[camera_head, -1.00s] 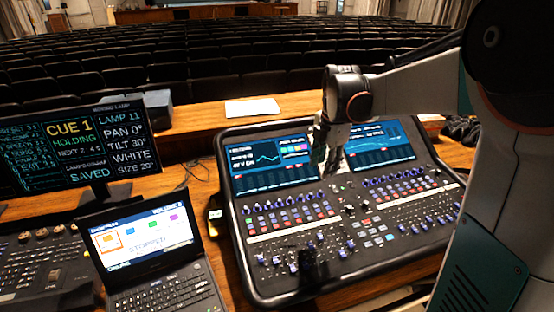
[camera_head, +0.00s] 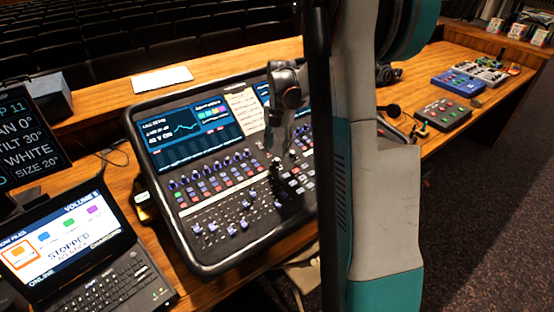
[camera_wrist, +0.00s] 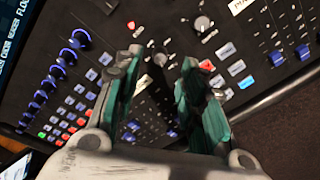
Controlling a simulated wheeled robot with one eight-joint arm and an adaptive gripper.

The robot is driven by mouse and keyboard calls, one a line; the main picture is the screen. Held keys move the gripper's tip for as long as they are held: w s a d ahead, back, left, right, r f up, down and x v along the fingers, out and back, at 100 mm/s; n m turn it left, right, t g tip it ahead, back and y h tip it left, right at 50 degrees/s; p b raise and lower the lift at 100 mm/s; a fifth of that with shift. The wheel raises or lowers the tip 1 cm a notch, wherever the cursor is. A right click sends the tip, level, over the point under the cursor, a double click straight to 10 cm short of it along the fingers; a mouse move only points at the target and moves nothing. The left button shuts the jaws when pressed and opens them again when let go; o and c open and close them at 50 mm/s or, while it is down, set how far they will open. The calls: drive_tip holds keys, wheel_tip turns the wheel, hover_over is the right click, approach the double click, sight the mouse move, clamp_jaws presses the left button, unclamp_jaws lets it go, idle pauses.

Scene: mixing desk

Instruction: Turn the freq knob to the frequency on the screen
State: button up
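The mixing desk (camera_head: 160,205) stands on the wooden table. Its left screen (camera_head: 178,150) shows a curve and small text that I cannot read reliably. My gripper (camera_head: 277,175) is over the middle of the desk, and my arm hides the desk's right part. In the wrist view my gripper (camera_wrist: 162,62) is open, with two green-sided fingers apart. I cannot tell which is the freq knob, or whether the fingers touch anything.
Blue knobs (camera_wrist: 70,55) and rows of small buttons surround the gripper. A laptop (camera_head: 72,240) and a monitor (camera_head: 30,130) stand left of the desk. Small boxes with buttons, including a blue one (camera_head: 458,84), sit on the table at the right. A white sheet (camera_head: 161,79) lies behind the desk.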

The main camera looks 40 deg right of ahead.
sight(277, 159)
wheel_tip(277, 159, down, 5)
drive_tip(key=shift+w+a+f+b, duration=0.1)
drive_tip(key=shift+b, duration=0.5)
clamp_jaws()
